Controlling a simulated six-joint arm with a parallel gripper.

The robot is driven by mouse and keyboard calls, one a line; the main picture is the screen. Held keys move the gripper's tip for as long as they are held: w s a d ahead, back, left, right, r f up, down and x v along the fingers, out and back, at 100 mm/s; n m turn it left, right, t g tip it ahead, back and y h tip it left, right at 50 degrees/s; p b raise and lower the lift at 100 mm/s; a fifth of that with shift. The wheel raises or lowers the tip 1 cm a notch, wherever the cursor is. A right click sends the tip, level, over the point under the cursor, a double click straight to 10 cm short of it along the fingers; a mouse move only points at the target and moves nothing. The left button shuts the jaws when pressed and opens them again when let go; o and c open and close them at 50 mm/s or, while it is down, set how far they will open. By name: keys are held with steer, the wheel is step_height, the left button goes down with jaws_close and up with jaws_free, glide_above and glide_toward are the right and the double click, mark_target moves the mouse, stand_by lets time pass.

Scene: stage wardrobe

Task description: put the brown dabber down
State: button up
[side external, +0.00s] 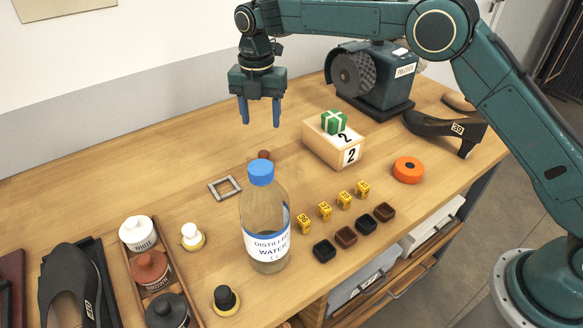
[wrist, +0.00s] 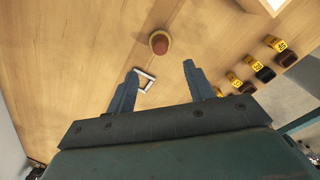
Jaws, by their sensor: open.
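The brown dabber (side external: 264,155) stands on the wooden table, mostly hidden behind the water bottle in the side view. In the wrist view the brown dabber (wrist: 159,42) shows whole from above, just beyond the fingertips, with nothing gripping it. My gripper (side external: 260,120) is open and empty, well above the table and the dabber. In the wrist view its two fingers (wrist: 160,68) are spread apart. A grey square frame (side external: 225,187) lies flat on the table, left of the dabber; it also shows between the fingers in the wrist view (wrist: 145,80).
The tall water bottle (side external: 267,225) stands in front of the dabber. White (side external: 192,236) and black (side external: 225,299) dabbers stand to its left, beside a tray of jars (side external: 150,268). A numbered box (side external: 335,142) and a polishing machine (side external: 375,80) stand right.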

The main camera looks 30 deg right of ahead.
steer(key=shift+r, duration=0.4)
stand_by(0.3)
steer(key=s+d+r+m+t, duration=0.3)
steer(key=s+d+r+m, duration=1)
steer(key=s+r, duration=0.35)
steer(key=s+d+f+m+t, duration=0.1)
steer(key=s+m, duration=0.3)
steer(key=s, duration=0.4)
steer(key=s+d+f+m, duration=0.2)
steer(key=s+d+m, duration=0.1)
steer(key=s+m, duration=0.2)
steer(key=s+d+f+m+t, duration=0.1)
steer(key=s+m, duration=0.4)
steer(key=s, duration=0.5)
steer(key=shift+s+d+f+t, duration=0.35)
steer(key=shift+d+f, duration=0.1)
steer(key=shift+d, duration=0.55)
